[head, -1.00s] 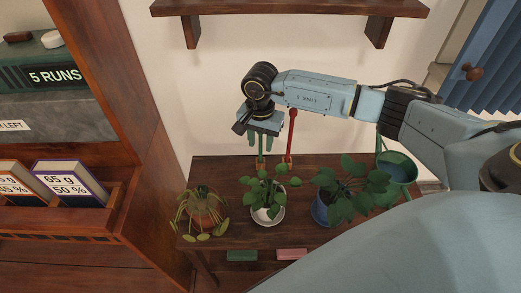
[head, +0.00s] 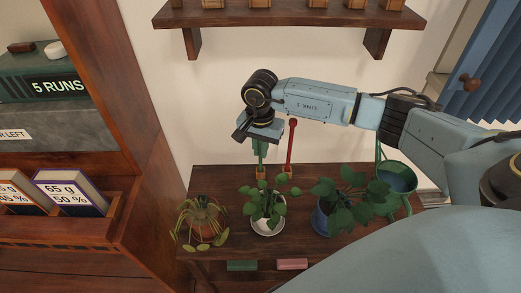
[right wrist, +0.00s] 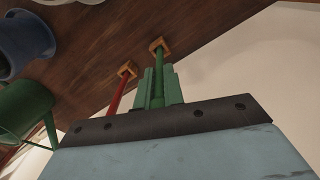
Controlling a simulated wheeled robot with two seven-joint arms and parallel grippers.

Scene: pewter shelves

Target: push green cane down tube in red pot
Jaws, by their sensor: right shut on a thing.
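My right gripper (head: 261,146) is shut on the green cane (head: 261,163), near the back edge of the plant table. In the right wrist view, the green cane (right wrist: 158,65) runs from between my green fingers (right wrist: 159,86) to a small wooden holder (right wrist: 160,46). The cane's lower end is at that holder. The red pot (head: 203,232) stands at the table's left end under drooping stems. A tube in it cannot be made out. My left gripper is not in view.
A red cane (head: 291,150) with a round knob stands close right of the green one. A plant in a white pot (head: 268,227), a plant in a blue pot (head: 320,222) and a green watering can (head: 397,178) are on the table (head: 230,180). A wall shelf (head: 290,20) is above.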

